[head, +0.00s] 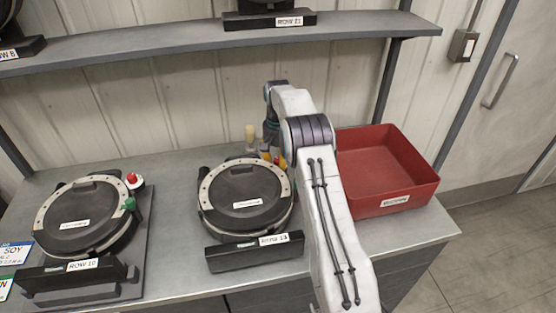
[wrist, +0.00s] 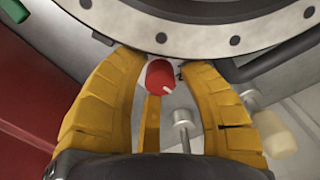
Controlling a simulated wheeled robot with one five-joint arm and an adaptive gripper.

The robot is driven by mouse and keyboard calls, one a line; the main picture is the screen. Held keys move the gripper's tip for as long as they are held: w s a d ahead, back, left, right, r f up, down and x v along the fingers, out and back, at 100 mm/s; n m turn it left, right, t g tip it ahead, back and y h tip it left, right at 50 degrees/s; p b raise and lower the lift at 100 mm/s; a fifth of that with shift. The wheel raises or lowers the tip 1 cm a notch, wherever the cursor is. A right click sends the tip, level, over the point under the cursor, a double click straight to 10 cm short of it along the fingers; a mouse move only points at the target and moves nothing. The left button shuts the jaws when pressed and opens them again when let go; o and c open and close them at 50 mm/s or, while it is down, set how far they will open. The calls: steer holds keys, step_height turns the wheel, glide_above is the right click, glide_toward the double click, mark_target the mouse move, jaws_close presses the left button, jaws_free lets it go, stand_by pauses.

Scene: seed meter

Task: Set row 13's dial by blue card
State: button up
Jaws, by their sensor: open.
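The row 13 meter (head: 246,200), a round black unit with a pale studded ring, stands mid-bench behind its label (head: 273,239). Its ring crosses the top of the wrist view (wrist: 210,38). A red dial (wrist: 160,76) with a white mark sits below the ring there. My gripper (wrist: 162,62) is open, with yellow fingers either side of the dial; I cannot tell whether they touch it. In the head view my arm partly hides the gripper (head: 273,157). The blue card (head: 14,252), reading SOY, is cut off at the left edge; its small print is unclear.
The row 10 meter (head: 88,215) stands left, with red and green knobs. A red bin (head: 398,203) stands right of my arm. A metal lever (wrist: 183,128) and cream knob (wrist: 277,133) are close to my fingers. A shelf (head: 180,46) runs above the bench.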

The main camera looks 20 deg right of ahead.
mark_target(278, 159)
steer(key=shift+c, duration=0.2)
jaws_close()
steer(key=shift+f+n+p, duration=0.1)
steer(key=shift+n+p, duration=0.2)
steer(key=shift+n, duration=0.5)
steer(key=shift+o, duration=0.2)
jaws_free()
steer(key=shift+r, duration=3.75)
